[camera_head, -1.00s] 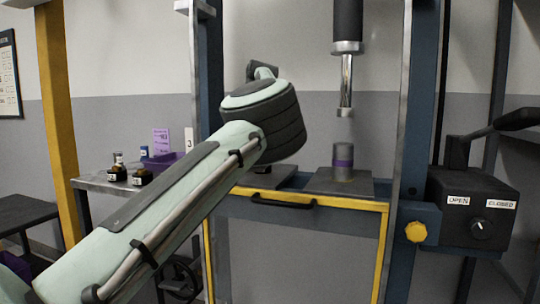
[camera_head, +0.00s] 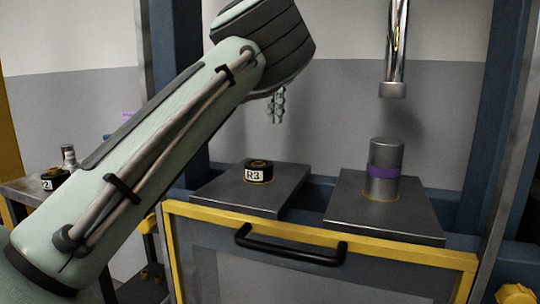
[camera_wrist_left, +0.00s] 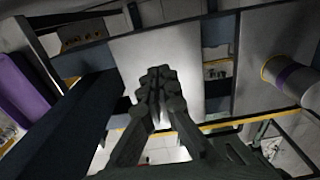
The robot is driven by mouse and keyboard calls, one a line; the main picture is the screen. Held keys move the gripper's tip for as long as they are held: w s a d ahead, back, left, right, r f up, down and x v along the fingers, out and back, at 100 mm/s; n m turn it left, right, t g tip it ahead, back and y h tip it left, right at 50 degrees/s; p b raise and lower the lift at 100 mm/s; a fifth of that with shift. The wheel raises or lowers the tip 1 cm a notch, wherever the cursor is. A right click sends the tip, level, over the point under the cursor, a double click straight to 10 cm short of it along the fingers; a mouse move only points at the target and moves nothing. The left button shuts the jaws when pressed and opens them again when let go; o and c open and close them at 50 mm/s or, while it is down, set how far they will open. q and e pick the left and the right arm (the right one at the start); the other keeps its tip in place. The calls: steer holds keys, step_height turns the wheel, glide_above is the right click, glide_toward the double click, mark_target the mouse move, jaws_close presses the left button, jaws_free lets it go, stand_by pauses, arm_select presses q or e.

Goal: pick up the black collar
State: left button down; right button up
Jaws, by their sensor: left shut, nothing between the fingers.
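A short black collar (camera_head: 258,171) with a white "R3" label and a brassy inner ring sits on the left steel plate (camera_head: 228,192) of the press in the head view. My left gripper (camera_head: 276,108) points down above and slightly right of it, shut and empty, clear of the collar. In the left wrist view the shut fingers (camera_wrist_left: 160,88) cover the middle of a pale plate, and I cannot make out the collar there. A similar dark part labelled "2" (camera_head: 54,179) is on the side table at left. My right gripper is not in view.
A grey cylinder with a purple band (camera_head: 386,172) stands on the right plate (camera_head: 350,215), under a chrome press ram (camera_head: 395,60). A yellow-edged front panel with a black handle (camera_head: 290,246) is below. Blue press posts flank the plates.

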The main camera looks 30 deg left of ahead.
mark_target(275, 166)
arm_select(q)
step_height(275, 166, down, 10)
steer(key=shift+s+d+f+b, duration=0.1)
steer(key=shift+s+b, duration=0.05)
steer(key=shift+b, duration=1.05)
steer(key=s, duration=0.3)
steer(key=shift+d+r+b, duration=0.3)
steer(key=shift+d+r, duration=0.05)
steer(key=shift+s, duration=0.4)
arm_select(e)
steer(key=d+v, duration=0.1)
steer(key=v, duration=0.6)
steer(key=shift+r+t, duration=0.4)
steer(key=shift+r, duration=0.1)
